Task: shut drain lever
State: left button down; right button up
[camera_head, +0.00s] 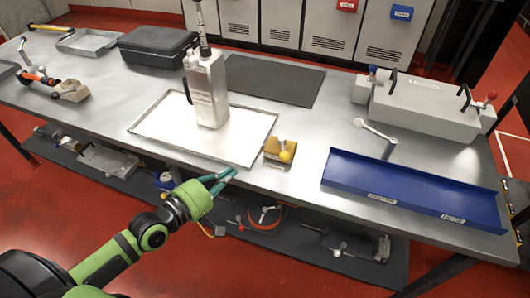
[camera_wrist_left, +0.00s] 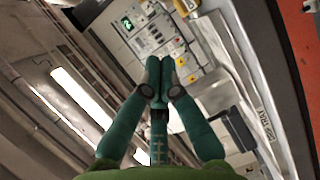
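Several levers show in the head view, and I cannot tell for certain which is the drain lever. A small yellow block with a yellow ball knob (camera_head: 285,156) sits near the bench's front edge. A pale lever with a white ball knob (camera_head: 374,130) stands behind the blue tray. A red-knobbed lever (camera_head: 487,99) is at the right end of the grey box. My left gripper (camera_head: 230,175) is at the bench's front edge, left of the yellow block and apart from it. Its fingertips (camera_wrist_left: 160,65) are together with nothing between them. My right gripper is out of view.
A metal canister (camera_head: 208,90) stands on a white-surfaced tray (camera_head: 160,130). A blue tray (camera_head: 410,190) lies at the front right, and a grey box (camera_head: 425,105) is behind it. A lower shelf holds loose parts. The left wrist view faces a panel with a green display (camera_wrist_left: 128,23).

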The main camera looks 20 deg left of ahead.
pick_arm(q)
jog(key=x, duration=0.3)
send_near(283, 148)
jog(key=w+a, duration=0.2)
jog(key=shift+a+r+p, duration=0.15)
jog(key=shift+a+p, duration=0.15)
jog(key=shift+p, duration=0.1)
jog(key=d, duration=0.2)
jog(key=w+d+p, duration=0.1)
jog(key=shift+f, duration=0.3)
jog(key=shift+w+d+f, duration=0.15)
jog(key=shift+d, duration=0.15)
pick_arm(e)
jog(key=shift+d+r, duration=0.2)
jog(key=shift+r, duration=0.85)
